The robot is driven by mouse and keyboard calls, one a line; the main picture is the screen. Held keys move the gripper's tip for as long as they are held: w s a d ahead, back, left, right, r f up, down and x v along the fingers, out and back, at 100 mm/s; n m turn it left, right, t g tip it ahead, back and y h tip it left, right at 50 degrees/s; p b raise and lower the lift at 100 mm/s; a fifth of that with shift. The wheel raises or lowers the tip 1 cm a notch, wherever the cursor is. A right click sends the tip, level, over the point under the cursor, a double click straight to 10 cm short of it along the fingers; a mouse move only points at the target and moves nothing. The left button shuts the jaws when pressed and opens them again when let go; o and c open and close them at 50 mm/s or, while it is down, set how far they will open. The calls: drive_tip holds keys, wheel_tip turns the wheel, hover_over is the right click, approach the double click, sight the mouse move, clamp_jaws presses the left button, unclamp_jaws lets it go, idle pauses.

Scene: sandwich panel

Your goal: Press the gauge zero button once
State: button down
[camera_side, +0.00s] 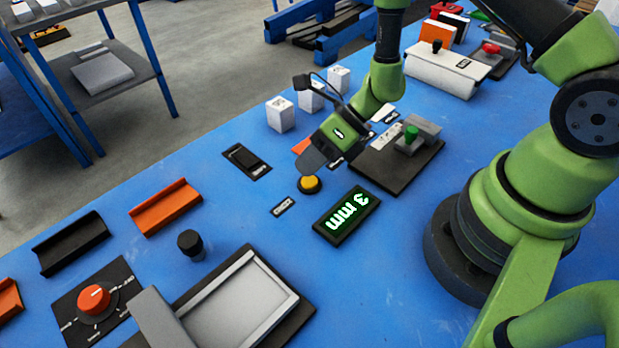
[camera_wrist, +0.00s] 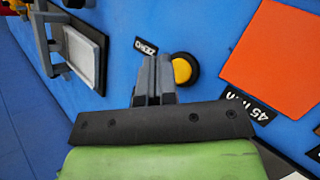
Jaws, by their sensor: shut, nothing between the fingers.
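The yellow zero button (camera_side: 309,184) sits in a dark round base on the blue table, and it also shows in the wrist view (camera_wrist: 182,71). A small label (camera_side: 283,206) lies beside it; in the wrist view this label (camera_wrist: 146,47) reads ZERO. In the wrist view my fingertips (camera_wrist: 154,62) appear just left of the button. I cannot tell the exact height gap, and no contact is visible.
A black plate with a green-knobbed fixture (camera_side: 410,135) stands right of my gripper. White blocks (camera_side: 280,114) stand behind it. An orange square (camera_wrist: 278,58) lies near the button.

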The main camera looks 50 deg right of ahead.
sight(310, 179)
drive_tip(key=shift+f, duration=0.15)
drive_tip(key=shift+f, duration=0.25)
drive_tip(key=shift+f, duration=0.4)
idle(0.8)
idle(0.3)
drive_tip(key=shift+r, duration=0.8)
drive_tip(key=shift+r, duration=0.1)
drive_tip(key=shift+r, duration=2.45)
